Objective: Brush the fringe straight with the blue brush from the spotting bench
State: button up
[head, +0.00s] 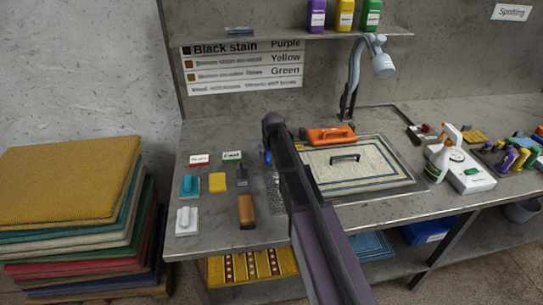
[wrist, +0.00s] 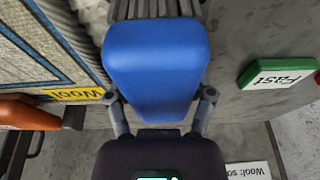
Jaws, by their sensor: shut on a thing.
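My gripper (wrist: 159,98) is shut on the blue brush (wrist: 155,55), with one finger on each side of its smooth blue block. In the head view only a small blue part of the brush (head: 267,156) shows beside my dark arm. The cream rug (head: 375,172) with blue border lines lies flat on the bench, partly behind my arm. It also shows at the left of the wrist view (wrist: 35,45). A pale ridged strip runs along its edge there; I cannot tell how straight the fringe lies. The brush's bristles are hidden.
An orange-handled tool (head: 331,134) lies at the rug's back edge. Several brushes and blocks, including a brown one (head: 246,211), stand left of my arm near a green label (head: 232,156). A lamp (head: 382,60) overhangs the bench. Spray bottles (head: 438,160) stand right.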

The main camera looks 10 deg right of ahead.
jog(key=shift+a, duration=0.4)
jog(key=shift+a, duration=0.35)
jog(key=shift+a, duration=0.4)
dwell(0.5)
notch_tip(320, 180, up, 6)
jog(key=p, duration=0.6)
dwell(1.1)
